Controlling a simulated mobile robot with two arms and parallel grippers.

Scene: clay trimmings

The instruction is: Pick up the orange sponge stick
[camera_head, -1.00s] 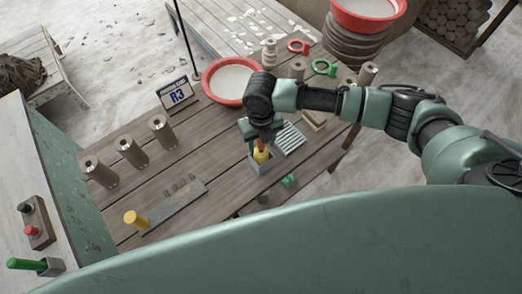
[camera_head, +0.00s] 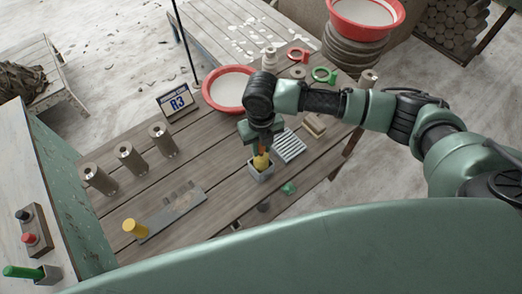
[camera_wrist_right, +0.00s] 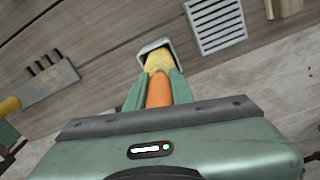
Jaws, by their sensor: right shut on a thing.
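The orange sponge stick has an orange handle (camera_wrist_right: 158,92) and a yellow sponge head (camera_head: 261,162). It stands head down in a small grey square cup (camera_head: 262,174) on the wooden table. In the right wrist view the yellow head (camera_wrist_right: 158,60) is at the mouth of the cup (camera_wrist_right: 152,45), its lower end hidden inside. My right gripper (camera_head: 258,143) is above the cup. Its green fingers (camera_wrist_right: 157,88) are shut on the orange handle, one on each side. My left gripper is not in view.
A slatted grey tray (camera_head: 289,146) lies just right of the cup. Several metal cylinders (camera_head: 162,140), an R3 sign (camera_head: 179,101) and a red-rimmed bowl (camera_head: 228,88) stand farther back. Bare planks lie left of the cup.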

